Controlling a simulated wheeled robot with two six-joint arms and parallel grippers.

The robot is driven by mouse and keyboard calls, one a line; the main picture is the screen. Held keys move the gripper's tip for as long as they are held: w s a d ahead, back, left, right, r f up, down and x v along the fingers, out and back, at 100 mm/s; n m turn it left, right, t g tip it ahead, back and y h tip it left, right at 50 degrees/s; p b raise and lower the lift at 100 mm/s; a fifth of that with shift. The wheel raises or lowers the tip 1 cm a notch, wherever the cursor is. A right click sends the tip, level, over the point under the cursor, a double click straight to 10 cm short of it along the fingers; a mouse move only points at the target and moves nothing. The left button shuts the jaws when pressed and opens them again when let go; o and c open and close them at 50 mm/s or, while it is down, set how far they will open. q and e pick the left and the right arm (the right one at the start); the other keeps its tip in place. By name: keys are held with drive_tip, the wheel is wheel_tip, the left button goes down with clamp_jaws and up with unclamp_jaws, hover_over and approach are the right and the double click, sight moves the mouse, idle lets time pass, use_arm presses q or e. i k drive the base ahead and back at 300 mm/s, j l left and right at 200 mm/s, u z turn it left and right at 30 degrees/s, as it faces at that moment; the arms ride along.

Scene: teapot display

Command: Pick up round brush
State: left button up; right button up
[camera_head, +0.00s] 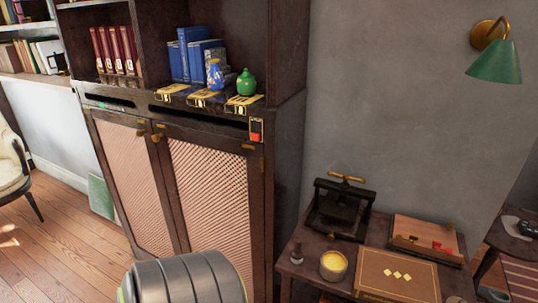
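I cannot make out a round brush for certain. A small dark upright object (297,253) stands at the left end of the low dark wooden table (318,270); it is too small to tell what it is. A round tin with a yellowish top (333,265) stands to its right, apart from it. Neither of my grippers shows in the head view.
The table also holds a black press (341,207), a brown box (397,275) and an open wooden tray (425,236). A tall dark cabinet (287,140) stands left of it, with a green vase (246,83) on its shelf. Wooden floor (75,245) is clear at left.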

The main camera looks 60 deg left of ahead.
sight(297, 257)
drive_tip(key=u, duration=2.05)
